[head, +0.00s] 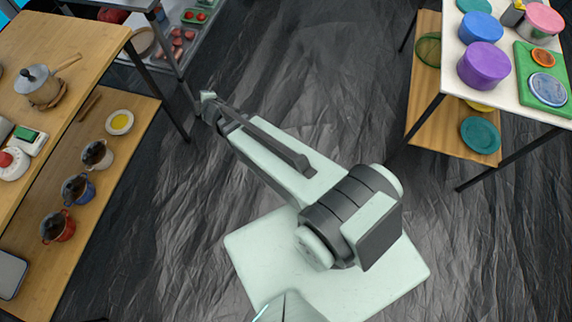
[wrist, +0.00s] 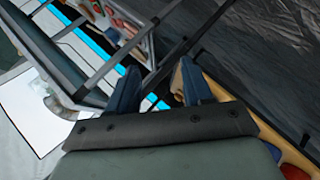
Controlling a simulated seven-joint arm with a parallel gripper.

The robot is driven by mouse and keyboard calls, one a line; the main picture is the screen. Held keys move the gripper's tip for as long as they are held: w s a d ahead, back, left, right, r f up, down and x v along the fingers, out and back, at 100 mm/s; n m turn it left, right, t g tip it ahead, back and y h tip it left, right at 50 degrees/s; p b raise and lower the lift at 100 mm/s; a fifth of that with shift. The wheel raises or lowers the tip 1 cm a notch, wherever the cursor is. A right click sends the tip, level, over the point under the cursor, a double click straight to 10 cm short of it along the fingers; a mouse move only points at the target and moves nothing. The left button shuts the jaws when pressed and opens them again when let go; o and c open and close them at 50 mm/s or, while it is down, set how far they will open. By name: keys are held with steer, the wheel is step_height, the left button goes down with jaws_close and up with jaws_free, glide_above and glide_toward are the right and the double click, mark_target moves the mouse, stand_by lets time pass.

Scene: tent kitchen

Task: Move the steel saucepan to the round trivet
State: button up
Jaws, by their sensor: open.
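The steel saucepan (head: 40,90), with a grey domed lid and a pale wooden handle pointing right, stands upright on the wooden table at the upper left of the head view. A brown round trivet (head: 63,94) shows as a rim under and beside the pan's base; the pan covers most of it. My gripper (head: 208,98) is away from the pan, out over the dark floor right of the table. In the wrist view my gripper (wrist: 157,84) has its two dark blue fingers apart, with nothing between them. The saucepan cannot be made out there.
A metal rack (head: 176,70) with food trays stands behind. A white table (head: 452,63) with coloured tubs is at right. Dark floor between is free.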

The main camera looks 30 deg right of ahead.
steer(key=s+d+f+m+g+h, duration=0.2)
steer(key=s+d+f+m+g, duration=0.25)
steer(key=s+f, duration=0.35)
steer(key=s+d+f+m+g+h, duration=0.1)
steer(key=s+d+f+m+g, duration=0.2)
steer(key=s+d+f, duration=0.55)
steer(key=s+a+m+g+y, duration=0.1)
steer(key=s+m+g, duration=0.5)
steer(key=s, duration=2.1)
steer(key=f+g+y, duration=0.1)
steer(key=g, duration=0.3)
steer(key=shift+s+a, duration=0.25)
steer(key=shift+s, duration=0.1)
steer(key=shift+m, duration=0.25)
